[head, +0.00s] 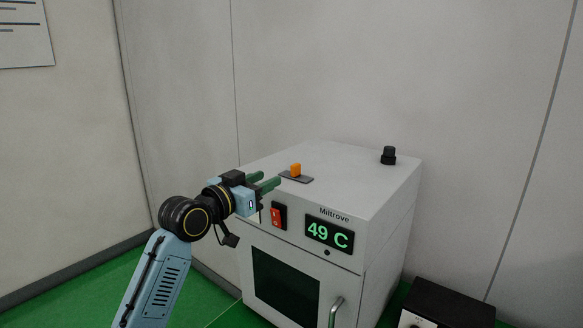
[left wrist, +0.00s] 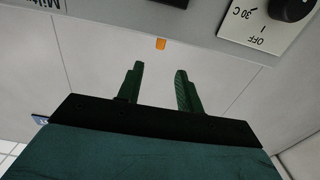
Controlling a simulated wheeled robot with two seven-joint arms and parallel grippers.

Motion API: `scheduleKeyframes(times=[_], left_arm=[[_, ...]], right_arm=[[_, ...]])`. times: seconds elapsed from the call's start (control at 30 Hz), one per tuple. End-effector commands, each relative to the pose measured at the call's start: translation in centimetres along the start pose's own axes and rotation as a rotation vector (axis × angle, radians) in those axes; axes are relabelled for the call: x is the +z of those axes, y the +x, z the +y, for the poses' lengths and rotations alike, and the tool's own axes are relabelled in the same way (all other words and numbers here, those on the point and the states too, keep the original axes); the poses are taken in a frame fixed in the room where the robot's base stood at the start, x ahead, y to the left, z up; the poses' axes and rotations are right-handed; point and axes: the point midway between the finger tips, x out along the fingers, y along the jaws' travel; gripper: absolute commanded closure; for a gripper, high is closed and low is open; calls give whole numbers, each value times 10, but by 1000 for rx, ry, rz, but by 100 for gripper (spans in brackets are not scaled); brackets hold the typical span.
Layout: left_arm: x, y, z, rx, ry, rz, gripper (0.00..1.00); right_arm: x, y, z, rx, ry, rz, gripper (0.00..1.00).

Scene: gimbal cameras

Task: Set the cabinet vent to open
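The grey cabinet (head: 300,225) stands against the wall. No vent markings are readable. My left gripper (head: 268,184) is at the cabinet's upper front left, just left of the tab and apart from it. Its two green fingers are open with nothing between them. In the left wrist view, the open fingers (left wrist: 159,88) point toward a small orange piece (left wrist: 160,44), which lies beyond the tips. My right gripper is not in view.
The cabinet front has a red rocker switch (head: 276,216), a display (head: 329,234) reading 49 C, a dark window (head: 285,283) and a handle (head: 336,311). A black knob (head: 388,155) stands on top at the back right. A black box (head: 447,305) sits at lower right.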

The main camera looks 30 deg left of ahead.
Motion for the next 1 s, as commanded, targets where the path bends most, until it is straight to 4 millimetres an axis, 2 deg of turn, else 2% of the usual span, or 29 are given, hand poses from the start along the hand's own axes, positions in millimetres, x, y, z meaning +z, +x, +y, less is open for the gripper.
scheduleKeyframes(times=[0.1,0.3,0.5,0.7,1.0], left_arm=[[-3,25,0,0,-4,1,64],[-1,63,0,-1,-3,-2,64],[0,91,0,-1,-1,-2,64],[1,103,0,-1,1,-3,64],[1,105,0,-1,1,-3,64]], right_arm=[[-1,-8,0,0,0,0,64],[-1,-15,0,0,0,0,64],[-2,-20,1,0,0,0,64],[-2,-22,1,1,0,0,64],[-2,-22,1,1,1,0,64]])
